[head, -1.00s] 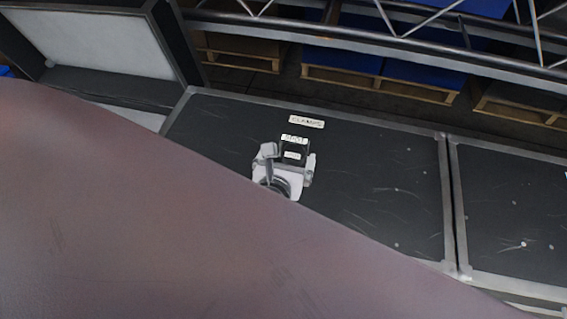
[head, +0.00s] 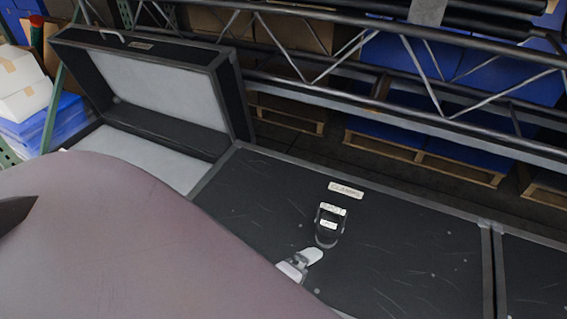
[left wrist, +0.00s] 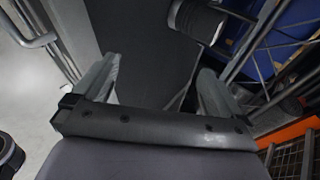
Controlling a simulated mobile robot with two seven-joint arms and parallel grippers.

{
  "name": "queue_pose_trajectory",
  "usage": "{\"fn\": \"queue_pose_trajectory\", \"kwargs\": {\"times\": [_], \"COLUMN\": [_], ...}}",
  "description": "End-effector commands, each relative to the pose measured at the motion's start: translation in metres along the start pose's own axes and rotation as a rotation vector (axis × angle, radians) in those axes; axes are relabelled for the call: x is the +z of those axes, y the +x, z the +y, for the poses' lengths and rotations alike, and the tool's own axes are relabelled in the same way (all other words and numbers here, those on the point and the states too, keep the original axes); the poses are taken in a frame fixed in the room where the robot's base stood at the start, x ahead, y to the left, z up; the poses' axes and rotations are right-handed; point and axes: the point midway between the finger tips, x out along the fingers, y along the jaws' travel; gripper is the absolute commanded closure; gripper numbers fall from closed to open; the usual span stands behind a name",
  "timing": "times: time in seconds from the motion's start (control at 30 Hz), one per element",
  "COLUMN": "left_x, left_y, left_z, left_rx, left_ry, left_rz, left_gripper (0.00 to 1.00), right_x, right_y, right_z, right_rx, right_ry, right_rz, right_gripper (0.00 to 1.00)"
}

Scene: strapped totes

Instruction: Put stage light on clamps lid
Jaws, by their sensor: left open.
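The stage light (head: 328,228), a small black body with white labels, rests on the black clamps lid (head: 400,245), near the lid's CLAMPS label (head: 346,190). My left gripper (head: 312,258) is just nearer than the light in the head view, with pale fingers. In the left wrist view the left gripper (left wrist: 158,70) is open, with nothing between its fingers. A dark cylinder with a pale rim, which looks like the stage light (left wrist: 200,20), shows beyond the fingertips, apart from them. My arm hides the near part of the lid. My right gripper is not in view.
An open case with a pale-lined raised lid (head: 155,85) stands left of the clamps lid. A metal truss (head: 400,70) runs behind. Another dark case top (head: 535,270) adjoins at the right. The lid right of the light is clear.

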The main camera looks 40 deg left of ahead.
Motion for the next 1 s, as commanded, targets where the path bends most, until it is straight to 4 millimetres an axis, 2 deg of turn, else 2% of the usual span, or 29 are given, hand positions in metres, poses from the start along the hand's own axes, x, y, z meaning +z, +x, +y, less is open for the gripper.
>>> {"fn": "queue_pose_trajectory", "kwargs": {"times": [0.1,0.3,0.5,0.7,1.0], "left_x": [0.003,0.010,0.018,0.022,0.021], "left_y": [-0.005,-0.014,-0.022,-0.024,-0.026], "left_z": [0.015,0.031,0.038,0.039,0.036], "left_rx": [0.026,0.058,0.072,0.073,0.073], "left_ry": [-0.328,-0.883,-1.272,-1.403,-1.402], "left_rz": [0.040,0.086,0.106,0.113,0.113], "left_gripper": [0.00,0.00,0.00,0.00,0.00], "right_x": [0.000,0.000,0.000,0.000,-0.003], "right_y": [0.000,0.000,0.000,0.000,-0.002], "right_z": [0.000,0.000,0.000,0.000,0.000], "right_rx": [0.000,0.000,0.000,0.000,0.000], "right_ry": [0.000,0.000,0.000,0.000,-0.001], "right_rz": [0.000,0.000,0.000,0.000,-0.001], "right_gripper": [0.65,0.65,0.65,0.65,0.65]}}
